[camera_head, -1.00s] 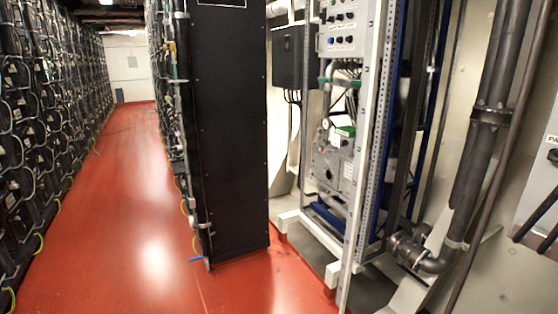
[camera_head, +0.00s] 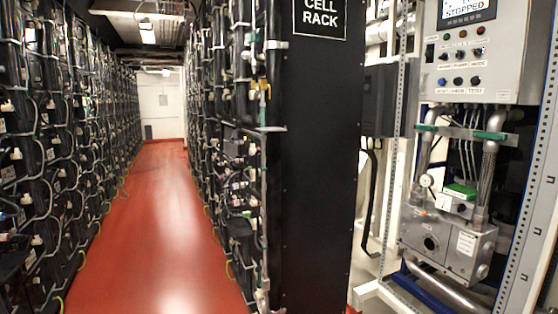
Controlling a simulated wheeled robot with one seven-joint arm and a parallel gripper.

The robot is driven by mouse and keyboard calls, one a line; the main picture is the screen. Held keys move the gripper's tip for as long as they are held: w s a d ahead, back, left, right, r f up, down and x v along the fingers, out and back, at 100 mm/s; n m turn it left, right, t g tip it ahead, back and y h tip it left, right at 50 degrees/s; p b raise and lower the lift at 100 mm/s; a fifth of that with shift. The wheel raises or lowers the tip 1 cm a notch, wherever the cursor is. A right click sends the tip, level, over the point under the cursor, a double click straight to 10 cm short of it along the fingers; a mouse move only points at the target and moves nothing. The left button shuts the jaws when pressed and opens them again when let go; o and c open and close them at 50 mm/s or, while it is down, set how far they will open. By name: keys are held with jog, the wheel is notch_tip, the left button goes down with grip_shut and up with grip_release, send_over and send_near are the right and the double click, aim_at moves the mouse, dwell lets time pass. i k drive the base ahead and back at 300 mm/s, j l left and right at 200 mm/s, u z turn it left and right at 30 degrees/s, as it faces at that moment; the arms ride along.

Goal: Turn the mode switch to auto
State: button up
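A grey control panel (camera_head: 510,85) is at the upper right of the head view, with a screen (camera_head: 467,10) that reads STOPPED. A row of small dark knobs is below the lamps. The right-hand knob (camera_head: 479,51) sits above a label that seems to read MODE, so it looks like the mode switch. Its pointer direction is too small to tell. A lower row has blue buttons (camera_head: 442,82) and a black one (camera_head: 476,80), with a label ending in TEST. My gripper is not in view.
A black CELL RACK end panel (camera_head: 318,160) stands left of the control panel. A perforated metal post (camera_head: 396,150) and grey pump unit (camera_head: 447,240) are near the panel. Battery racks (camera_head: 60,150) line a clear red aisle floor (camera_head: 150,220).

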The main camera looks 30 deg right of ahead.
aim_at(477, 51)
jog(key=i+z, duration=0.1)
jog(key=i, duration=0.4)
jog(key=i+j+z, duration=0.1)
jog(key=i, duration=0.4)
jog(key=i+j+z, duration=0.1)
jog(key=i, duration=0.4)
